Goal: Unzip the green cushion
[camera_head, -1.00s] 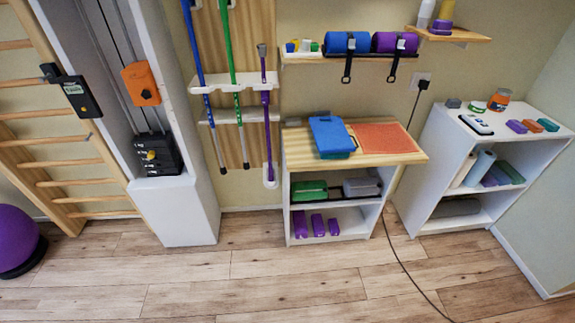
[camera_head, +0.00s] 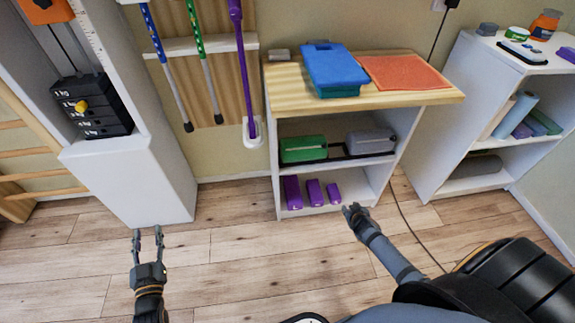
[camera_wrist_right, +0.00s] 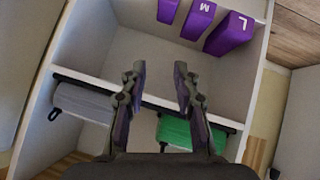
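The green cushion (camera_head: 303,149) lies on the middle shelf of the white cabinet, on the left side. It also shows in the right wrist view (camera_wrist_right: 191,134), partly hidden behind a finger. Its zip cannot be made out. My right gripper (camera_head: 354,211) is in front of the cabinet's lower right, below and to the right of the cushion. Its fingers (camera_wrist_right: 160,72) are apart with nothing between them. My left gripper (camera_head: 148,233) is open and empty over the floor at the left, well apart from the cushion.
A grey cushion (camera_head: 370,142) shares the shelf, with a dark rail along the front edge. Purple blocks (camera_head: 313,192) stand on the bottom shelf. A blue case (camera_head: 333,68) and orange mat (camera_head: 405,72) lie on the cabinet top (camera_head: 440,96). A black cable (camera_head: 405,215) runs across the floor.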

